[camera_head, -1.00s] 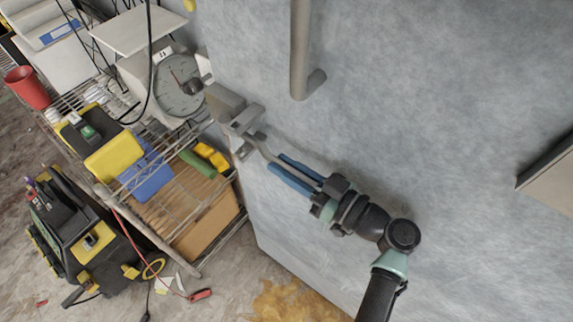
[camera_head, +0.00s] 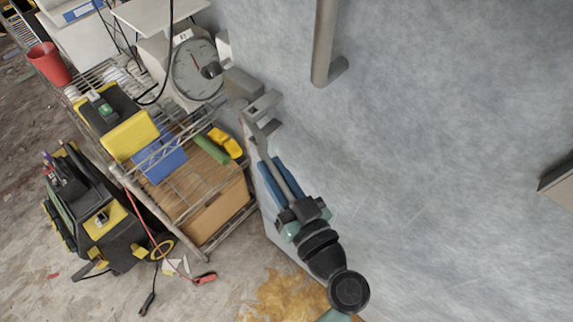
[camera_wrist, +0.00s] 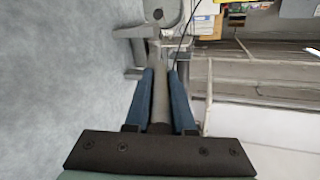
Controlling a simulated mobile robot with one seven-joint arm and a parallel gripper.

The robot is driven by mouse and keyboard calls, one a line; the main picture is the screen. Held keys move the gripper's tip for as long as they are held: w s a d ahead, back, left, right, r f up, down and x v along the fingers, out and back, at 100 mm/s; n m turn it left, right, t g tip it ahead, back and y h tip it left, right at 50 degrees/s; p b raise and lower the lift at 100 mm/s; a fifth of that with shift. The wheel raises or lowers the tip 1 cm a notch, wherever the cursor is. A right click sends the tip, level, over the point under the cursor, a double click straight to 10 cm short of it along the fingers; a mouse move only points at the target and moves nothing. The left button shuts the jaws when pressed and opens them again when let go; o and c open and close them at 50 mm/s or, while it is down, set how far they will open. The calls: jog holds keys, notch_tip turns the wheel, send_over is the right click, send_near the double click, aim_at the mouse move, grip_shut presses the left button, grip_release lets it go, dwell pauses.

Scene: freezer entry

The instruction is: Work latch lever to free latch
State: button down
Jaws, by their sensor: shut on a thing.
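The grey metal latch lever (camera_head: 263,141) hangs down from the latch bracket (camera_head: 263,104) at the left edge of the grey freezer door (camera_head: 430,150). My gripper (camera_head: 272,170) has its two blue fingers on either side of the lever and is shut on it. In the wrist view the lever (camera_wrist: 160,85) runs up between the blue fingers (camera_wrist: 159,100) to the bracket. The part of the lever nearest my palm is hidden by the gripper body.
A vertical door handle (camera_head: 324,45) stands right of the latch. A wire shelf (camera_head: 160,205) with a dial scale (camera_head: 195,68), a cardboard box (camera_head: 215,205) and a yellow-black case (camera_head: 130,135) is close on the left. A tool bag (camera_head: 95,215) sits on the floor.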

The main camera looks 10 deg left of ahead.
jog(key=shift+s+a+m+h, duration=0.2)
jog(key=shift+a+m+h, duration=0.1)
jog(key=shift+a, duration=0.05)
jog(key=c, duration=0.8)
grip_release()
jog(key=shift+o, duration=0.2)
jog(key=shift+d, duration=0.1)
jog(key=shift+s+d+f, duration=0.1)
jog(key=shift+s+d, duration=0.1)
jog(key=shift+s, duration=0.1)
jog(key=b+v, duration=0.5)
jog(key=v, duration=0.7)
jog(key=shift+s, duration=0.15)
